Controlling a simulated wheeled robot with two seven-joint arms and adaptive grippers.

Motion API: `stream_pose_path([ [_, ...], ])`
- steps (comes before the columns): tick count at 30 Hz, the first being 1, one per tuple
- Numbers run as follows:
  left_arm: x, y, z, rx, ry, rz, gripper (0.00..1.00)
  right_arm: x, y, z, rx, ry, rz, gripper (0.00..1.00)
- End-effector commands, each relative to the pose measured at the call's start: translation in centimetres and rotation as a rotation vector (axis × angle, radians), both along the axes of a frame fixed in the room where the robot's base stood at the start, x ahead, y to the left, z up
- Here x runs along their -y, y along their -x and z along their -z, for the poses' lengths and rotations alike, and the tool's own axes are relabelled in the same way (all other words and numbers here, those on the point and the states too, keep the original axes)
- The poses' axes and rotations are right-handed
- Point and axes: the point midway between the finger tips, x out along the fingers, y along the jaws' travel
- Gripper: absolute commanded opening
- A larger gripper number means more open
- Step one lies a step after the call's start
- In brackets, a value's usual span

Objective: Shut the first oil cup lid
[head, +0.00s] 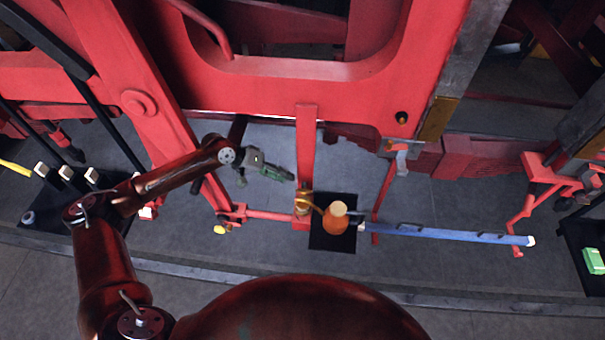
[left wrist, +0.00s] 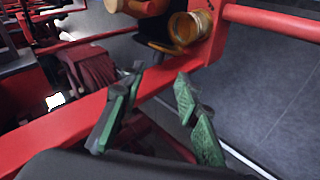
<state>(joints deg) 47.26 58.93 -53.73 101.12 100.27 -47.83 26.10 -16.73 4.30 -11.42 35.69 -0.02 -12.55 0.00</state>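A brass oil cup (head: 302,203) sits at the foot of the upright red bar in the head view, where a red rod joins it. In the left wrist view the cup (left wrist: 188,28) is at the top, beyond the fingertips, its round end towards the camera. I cannot clearly tell the lid from the cup body. My left gripper (head: 288,176) has green fingers and is above and left of the cup in the head view, apart from it. My right gripper is not in view.
An orange can (head: 336,221) with a pale top stands on a black tray (head: 325,243) right beside the cup. A blue bar (head: 450,234) runs right from there. The red rod (head: 268,215) and upright red bar (head: 307,140) border the gripper. Grey floor lies below.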

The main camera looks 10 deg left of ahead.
Motion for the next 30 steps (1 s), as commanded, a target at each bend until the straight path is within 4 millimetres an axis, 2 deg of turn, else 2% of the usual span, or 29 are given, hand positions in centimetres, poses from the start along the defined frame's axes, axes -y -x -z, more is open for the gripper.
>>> stream_pose_path([
  [5,0.8,-0.2,0.2,-0.002,0.002,0.007,0.3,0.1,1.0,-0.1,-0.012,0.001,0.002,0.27],
  [12,3.7,-0.8,2.5,-0.002,0.002,0.015,0.3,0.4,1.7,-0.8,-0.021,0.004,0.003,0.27],
  [18,5.5,-1.3,4.4,-0.001,0.001,0.011,0.3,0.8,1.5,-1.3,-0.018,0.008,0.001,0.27],
  [23,6.1,-1.4,5.2,-0.002,0.0,0.01,0.3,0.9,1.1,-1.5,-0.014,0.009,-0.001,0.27],
  [30,6.1,-1.5,5.4,0.0,0.0,0.009,0.3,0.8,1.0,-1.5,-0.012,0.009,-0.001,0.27],
])
